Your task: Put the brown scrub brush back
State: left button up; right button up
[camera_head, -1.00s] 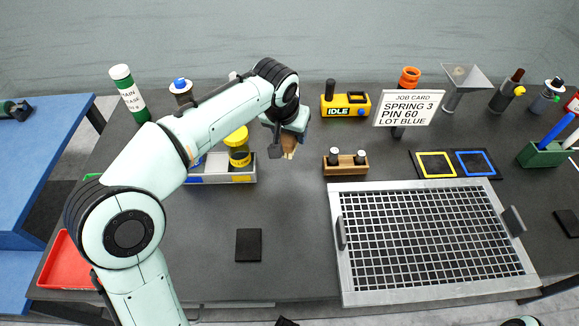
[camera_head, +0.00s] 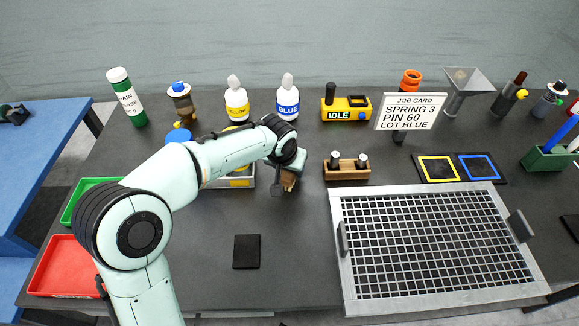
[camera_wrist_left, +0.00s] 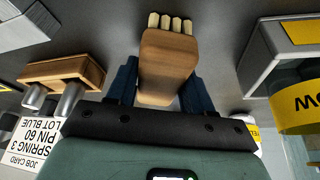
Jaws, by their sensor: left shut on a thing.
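The brown scrub brush (camera_wrist_left: 168,58) has a wooden body and a row of cream bristle tufts, which point to the top of the left wrist view. My left gripper (camera_wrist_left: 160,86) is shut on it, with one dark blue finger on each side. In the head view the brush (camera_head: 290,184) is partly hidden under my left gripper (camera_head: 286,176). It is over the table, between the grey tray and the small wooden block with pegs. I cannot tell its exact height above the table. My right gripper is not in view.
A black pad (camera_head: 246,252) lies on clear table in front. The wooden peg block (camera_head: 347,174) is close on the right, the grey tray (camera_head: 249,179) on the left. A metal grid frame (camera_head: 336,290) fills the right front. Yellow (camera_head: 237,106) and blue (camera_head: 288,104) bottles stand behind.

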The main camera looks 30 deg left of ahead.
pick_arm(q)
jog(key=o, duration=0.6)
jog(key=shift+f, duration=0.15)
jog(key=o, duration=0.4)
jog(key=shift+s+r, duration=0.1)
jog(key=shift+r, duration=0.45)
jog(key=p+v, duration=0.1)
jog(key=v, duration=1)
jog(key=shift+r, duration=0.2)
jog(key=shift+s+f, duration=0.1)
